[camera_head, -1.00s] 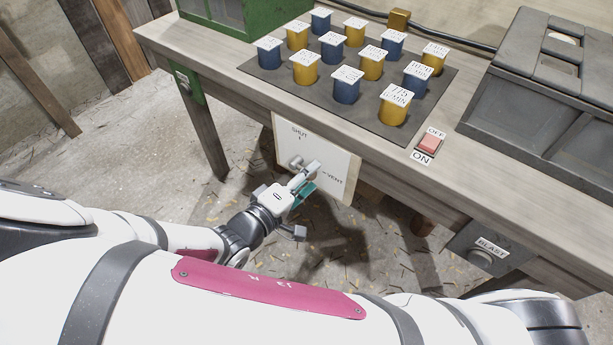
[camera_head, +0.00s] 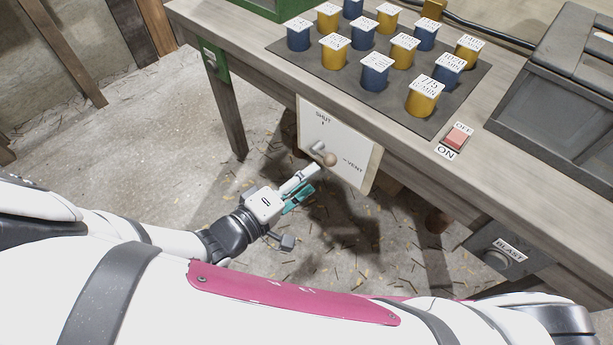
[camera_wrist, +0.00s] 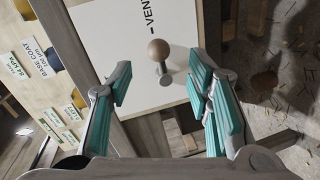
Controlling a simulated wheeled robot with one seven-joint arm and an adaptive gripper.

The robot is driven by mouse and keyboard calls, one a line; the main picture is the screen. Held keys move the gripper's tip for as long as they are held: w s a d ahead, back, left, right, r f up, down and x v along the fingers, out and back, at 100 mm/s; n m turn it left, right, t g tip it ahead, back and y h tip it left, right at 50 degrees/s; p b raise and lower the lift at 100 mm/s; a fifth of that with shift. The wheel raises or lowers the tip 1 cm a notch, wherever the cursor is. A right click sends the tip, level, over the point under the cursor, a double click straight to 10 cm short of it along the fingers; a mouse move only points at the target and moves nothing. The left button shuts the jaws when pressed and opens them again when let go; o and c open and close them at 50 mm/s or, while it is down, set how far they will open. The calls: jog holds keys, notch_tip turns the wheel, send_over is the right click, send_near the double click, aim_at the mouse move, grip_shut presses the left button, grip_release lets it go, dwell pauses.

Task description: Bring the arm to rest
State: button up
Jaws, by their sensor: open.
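My gripper (camera_head: 308,182) is open and empty, just in front of and below the white panel (camera_head: 350,150) on the bench front. The panel carries the words SHUT at its top and VENT at its right. A lever with a round brown knob (camera_head: 330,159) sticks out from it, its knob toward the VENT side of its pivot. In the wrist view the knob (camera_wrist: 158,50) stands ahead between the spread teal-padded fingers, with a visible gap to each. The fingers appear clear of the lever.
The bench top (camera_head: 470,185) above holds a dark mat with several blue and yellow labelled pots, a red OFF/ON switch (camera_head: 457,137) and a grey bin box (camera_head: 560,90). A BLAST button box (camera_head: 497,258) hangs at the front right. Open floor lies below and left.

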dwell(0.3)
jog(key=s+d+r+m+g+p, duration=0.1)
jog(key=s+d+r+g+p, duration=0.25)
jog(key=d+r+g, duration=1.1)
jog(key=s+d+r+m+t+y+b, duration=0.15)
jog(key=s+d+r+m+y, duration=0.3)
jog(key=s, duration=0.45)
jog(key=s+d+r+m+t+y+b, duration=0.1)
jog(key=s+d+r+m+y+b, duration=0.15)
jog(key=s+d+r+y, duration=0.4)
notch_tip(320, 180, up, 32)
jog(key=s+a+t+h+p, duration=0.1)
jog(key=a+t+p, duration=0.1)
jog(key=p, duration=3.1)
jog(key=shift+s+a+t, duration=0.25)
jog(key=shift+t, duration=0.65)
